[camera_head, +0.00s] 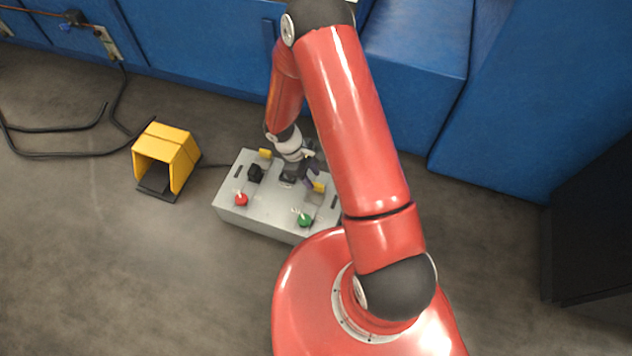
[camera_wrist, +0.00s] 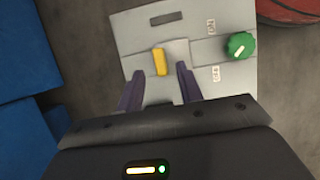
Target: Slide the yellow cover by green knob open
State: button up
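The yellow cover handle (camera_wrist: 160,61) is a small upright tab on a grey plate, left of the green knob (camera_wrist: 240,45) in the wrist view. In the head view the yellow tab (camera_head: 319,187) is just above and right of the green knob (camera_head: 304,220). My gripper (camera_wrist: 160,70) is open, its two purple fingers apart, with the tab showing between and just beyond their tips. Nothing is held. I cannot tell whether a finger touches the tab. In the head view my gripper (camera_head: 311,176) is over the box, partly hidden by my arm.
The grey control box (camera_head: 262,223) also carries a red knob (camera_head: 241,199), a black part (camera_head: 256,173) and a second yellow tab (camera_head: 265,153). A yellow pedal housing (camera_head: 168,146) with a cable stands to its left. Blue cabinets (camera_head: 205,42) line the back.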

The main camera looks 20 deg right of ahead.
aim_at(317, 184)
jog(key=shift+x, duration=1.85)
grip_shut()
